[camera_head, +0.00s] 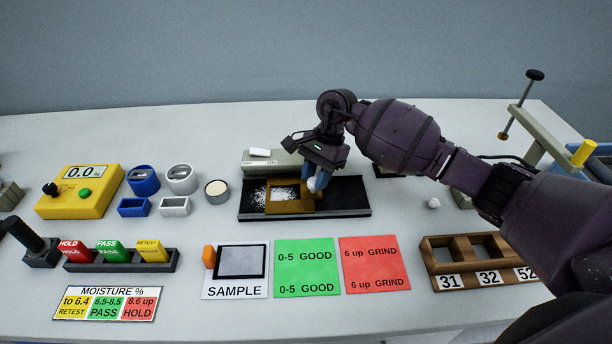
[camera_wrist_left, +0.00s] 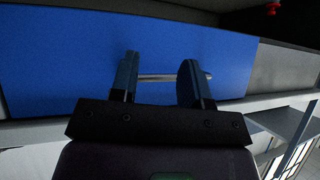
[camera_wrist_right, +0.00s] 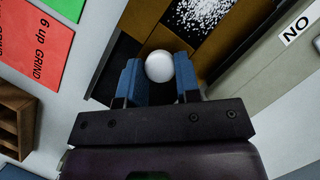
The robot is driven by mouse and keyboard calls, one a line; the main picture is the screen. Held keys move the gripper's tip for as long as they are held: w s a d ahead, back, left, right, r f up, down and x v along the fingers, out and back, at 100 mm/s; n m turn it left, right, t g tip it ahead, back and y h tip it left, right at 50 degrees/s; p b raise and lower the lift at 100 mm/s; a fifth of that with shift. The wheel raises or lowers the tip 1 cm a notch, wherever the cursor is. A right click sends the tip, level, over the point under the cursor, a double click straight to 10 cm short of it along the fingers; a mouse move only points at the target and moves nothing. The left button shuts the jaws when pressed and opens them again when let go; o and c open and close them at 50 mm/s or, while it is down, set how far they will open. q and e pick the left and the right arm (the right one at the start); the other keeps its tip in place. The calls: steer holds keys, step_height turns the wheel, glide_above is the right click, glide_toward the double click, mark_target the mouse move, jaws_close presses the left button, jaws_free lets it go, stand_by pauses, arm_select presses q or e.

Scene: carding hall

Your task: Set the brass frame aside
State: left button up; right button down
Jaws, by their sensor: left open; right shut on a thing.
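The brass frame (camera_head: 289,208) sits on a black tray (camera_head: 347,210) in the middle of the table, with white fibre bits inside and left of it. My right gripper (camera_head: 316,183) is shut at the frame's right end. In the right wrist view the right gripper (camera_wrist_right: 160,80) has a round white knob (camera_wrist_right: 159,65) between its fingers, next to the brass frame (camera_wrist_right: 145,20). Whether the frame is lifted off the tray I cannot tell. My left gripper (camera_wrist_left: 160,80) is open before a blue surface (camera_wrist_left: 60,60); it is outside the head view.
A grey ON/OFF unit (camera_head: 272,162) stands behind the tray. A SAMPLE card (camera_head: 235,291), a green card (camera_head: 307,267) and a red card (camera_head: 375,265) lie in front. A wooden rack (camera_head: 440,268) is at right. A small white ball (camera_head: 433,203) lies right of the tray.

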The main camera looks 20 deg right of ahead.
steer(key=s+d, duration=0.1)
steer(key=d, duration=0.2)
steer(key=s+d+b, duration=0.1)
steer(key=d, duration=0.3)
steer(key=s+d, duration=0.1)
steer(key=d, duration=0.2)
steer(key=shift+d+f, duration=0.1)
steer(key=shift+d, duration=0.2)
steer(key=shift+s+d+b, duration=0.15)
steer(key=shift+d+b, duration=0.15)
steer(key=shift+d, duration=0.25)
steer(key=c, duration=0.8)
jaws_free()
steer(key=shift+s+d, duration=0.1)
steer(key=shift+d, duration=0.1)
steer(key=shift+a, duration=0.1)
steer(key=shift+r, duration=0.2)
steer(key=v, duration=1)
steer(key=shift+r, duration=0.3)
